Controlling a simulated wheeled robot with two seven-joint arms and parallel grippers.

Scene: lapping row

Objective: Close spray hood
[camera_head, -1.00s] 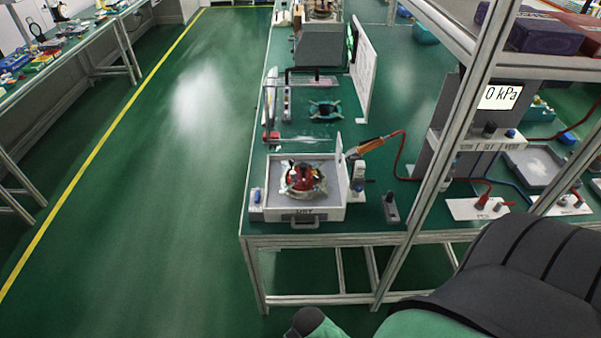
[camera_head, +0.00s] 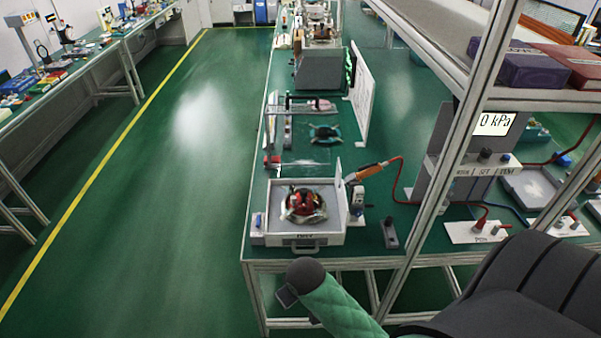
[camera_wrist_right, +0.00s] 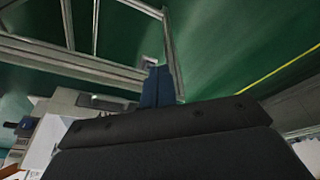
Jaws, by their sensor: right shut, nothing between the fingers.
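The spray hood looks like a clear, faint cover (camera_head: 303,176) at the back of a white tray unit (camera_head: 321,237). It appears open, tilted back, though its edges are hard to make out. A round red and dark part (camera_head: 303,204) sits in the tray, uncovered. In the right wrist view my right gripper (camera_wrist_right: 158,72) has its blue fingers shut and empty, above the floor beside the bench frame. Its fingers are not clearly visible in the head view, where my right arm shows at bottom, in front of the bench. My left gripper is not in view.
A white upright panel (camera_head: 343,193) stands at the tray's right side. An orange-handled tool (camera_head: 367,171) with a red hose lies beside it. A metal shelf post (camera_head: 447,150) crosses the bench to the right. The green floor left of the bench is clear.

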